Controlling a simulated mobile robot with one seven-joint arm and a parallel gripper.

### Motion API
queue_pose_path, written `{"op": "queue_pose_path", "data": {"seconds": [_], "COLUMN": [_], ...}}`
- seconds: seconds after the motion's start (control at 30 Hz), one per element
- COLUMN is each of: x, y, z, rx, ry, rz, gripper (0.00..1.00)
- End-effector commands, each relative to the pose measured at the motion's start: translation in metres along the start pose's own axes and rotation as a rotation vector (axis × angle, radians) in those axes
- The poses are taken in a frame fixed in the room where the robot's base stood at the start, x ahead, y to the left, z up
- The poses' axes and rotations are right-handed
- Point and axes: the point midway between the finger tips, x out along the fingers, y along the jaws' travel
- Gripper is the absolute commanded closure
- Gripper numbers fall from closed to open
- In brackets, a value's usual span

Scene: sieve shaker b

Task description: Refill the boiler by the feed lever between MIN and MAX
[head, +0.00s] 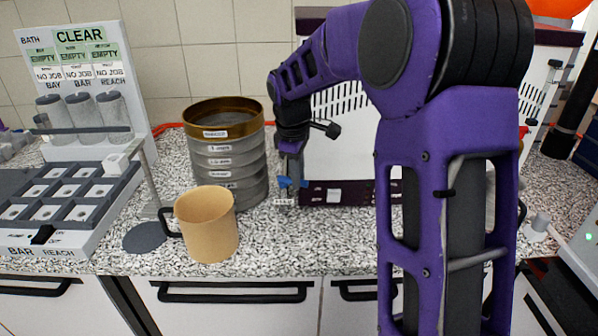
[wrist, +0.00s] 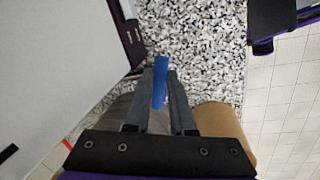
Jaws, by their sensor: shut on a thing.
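My gripper (head: 289,172) points down in front of a white slotted machine with a dark purple base (head: 335,190). It is shut on a small blue piece (head: 285,183), which also shows between the fingers in the wrist view (wrist: 160,82). A small pale tag shows just below the blue piece. I cannot tell whether the blue piece is the feed lever or a loose thing. My arm hides much of the machine's right side. No boiler gauge or MIN and MAX marks can be made out.
A tan mug (head: 208,225) and a stack of sieves (head: 225,160) stand left of my gripper. A dark disc (head: 144,237) lies beside the mug. A rack with a status board (head: 80,60) is at the far left. The speckled counter in front of the machine is clear.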

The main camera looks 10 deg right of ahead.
Motion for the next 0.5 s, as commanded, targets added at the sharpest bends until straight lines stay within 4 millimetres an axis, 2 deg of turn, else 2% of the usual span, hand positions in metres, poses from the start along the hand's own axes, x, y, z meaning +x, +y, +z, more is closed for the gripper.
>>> {"op": "queue_pose_path", "data": {"seconds": [0.2, 0.5], "x": [-0.0024, -0.0026], "y": [-0.0042, -0.0072], "z": [-0.0016, -0.0022], "rx": [0.122, 0.204], "ry": [-0.023, -0.039], "rz": [0.002, 0.002], "gripper": [1.00, 1.00]}}
